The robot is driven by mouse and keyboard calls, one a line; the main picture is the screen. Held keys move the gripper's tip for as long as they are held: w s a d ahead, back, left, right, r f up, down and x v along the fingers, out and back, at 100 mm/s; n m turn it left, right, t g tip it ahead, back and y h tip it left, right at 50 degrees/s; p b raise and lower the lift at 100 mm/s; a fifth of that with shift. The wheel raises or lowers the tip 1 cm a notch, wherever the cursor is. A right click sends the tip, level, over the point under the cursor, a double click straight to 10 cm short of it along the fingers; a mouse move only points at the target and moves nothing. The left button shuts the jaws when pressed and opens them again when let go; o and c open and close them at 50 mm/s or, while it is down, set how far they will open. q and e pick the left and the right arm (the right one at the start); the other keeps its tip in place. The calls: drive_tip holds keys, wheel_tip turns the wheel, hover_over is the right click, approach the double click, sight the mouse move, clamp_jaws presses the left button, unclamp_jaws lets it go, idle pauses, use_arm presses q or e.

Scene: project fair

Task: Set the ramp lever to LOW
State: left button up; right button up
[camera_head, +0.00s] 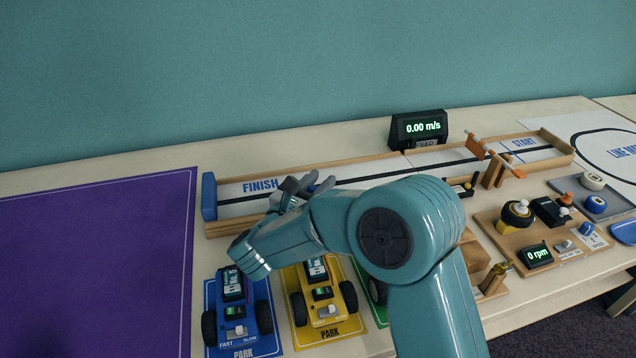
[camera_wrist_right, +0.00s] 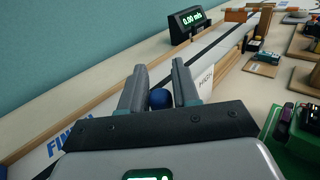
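The ramp is the raised START end (camera_head: 524,143) of the wooden-railed track, at the right in the head view. A small black block with a light-coloured part (camera_head: 461,187) sits at the track's front edge near it. It also shows in the right wrist view (camera_wrist_right: 254,46). I cannot tell if this is the lever, nor read a LOW mark. My right gripper (camera_head: 308,184) is over the track near FINISH, well left of that block. Its fingers (camera_wrist_right: 158,80) are apart, with a round blue thing (camera_wrist_right: 160,98) showing between them; contact is unclear. My left gripper is not in view.
A speed display (camera_head: 419,129) reading 0.00 m/s stands behind the track. An orange-tipped wooden gate (camera_head: 494,170) rises by the ramp. Blue (camera_head: 236,310) and yellow (camera_head: 321,293) cars are parked in front. A motor board (camera_head: 540,230) lies right. The purple mat (camera_head: 95,265) is clear.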

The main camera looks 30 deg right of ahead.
clamp_jaws()
drive_tip(key=shift+d+r, duration=0.1)
drive_tip(key=d+m+y, duration=0.1)
drive_tip(key=d+y, duration=0.1)
drive_tip(key=s+d+m+g+y+p, duration=0.1)
drive_tip(key=d+m, duration=0.1)
drive_tip(key=shift+s+d+r+y, duration=0.15)
drive_tip(key=shift+d+y, duration=0.2)
drive_tip(key=shift+y, duration=0.05)
drive_tip(key=shift+o, duration=2.4)
unclamp_jaws()
